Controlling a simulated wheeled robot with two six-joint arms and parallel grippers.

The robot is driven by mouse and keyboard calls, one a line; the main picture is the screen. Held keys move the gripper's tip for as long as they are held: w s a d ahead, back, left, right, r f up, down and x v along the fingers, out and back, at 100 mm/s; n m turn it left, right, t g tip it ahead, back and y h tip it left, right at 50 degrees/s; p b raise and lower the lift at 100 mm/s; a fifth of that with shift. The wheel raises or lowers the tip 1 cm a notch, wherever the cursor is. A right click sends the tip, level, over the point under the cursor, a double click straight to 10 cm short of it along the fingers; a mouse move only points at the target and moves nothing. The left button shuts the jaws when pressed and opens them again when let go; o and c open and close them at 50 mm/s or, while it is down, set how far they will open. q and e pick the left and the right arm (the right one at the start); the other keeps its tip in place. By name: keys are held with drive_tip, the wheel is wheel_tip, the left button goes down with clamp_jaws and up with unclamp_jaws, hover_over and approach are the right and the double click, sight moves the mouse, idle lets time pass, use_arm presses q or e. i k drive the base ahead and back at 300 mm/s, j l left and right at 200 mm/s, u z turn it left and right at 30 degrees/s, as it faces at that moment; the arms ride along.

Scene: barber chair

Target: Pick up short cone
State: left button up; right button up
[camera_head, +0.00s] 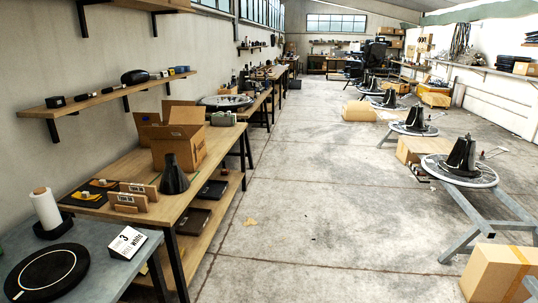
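The short cone (174,177) is dark grey or black and stands upright near the right edge of the wooden workbench (140,180) on the left. It stands in front of an open cardboard box (187,140). From this view I cannot tell whether cone and box touch. Neither of my grippers shows in the head view.
Small wooden holders (132,197) stand near the cone. A nearer grey table (110,275) bears a round black disc (46,270), a paper roll (46,210) and a sign (128,243). The concrete aisle (310,200) is mostly clear; metal stands with black cones line the right.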

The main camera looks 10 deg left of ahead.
sight(174, 180)
drive_tip(key=i+l, duration=0.1)
drive_tip(key=i, duration=1.85)
drive_tip(key=j+u, duration=0.05)
drive_tip(key=j, duration=0.05)
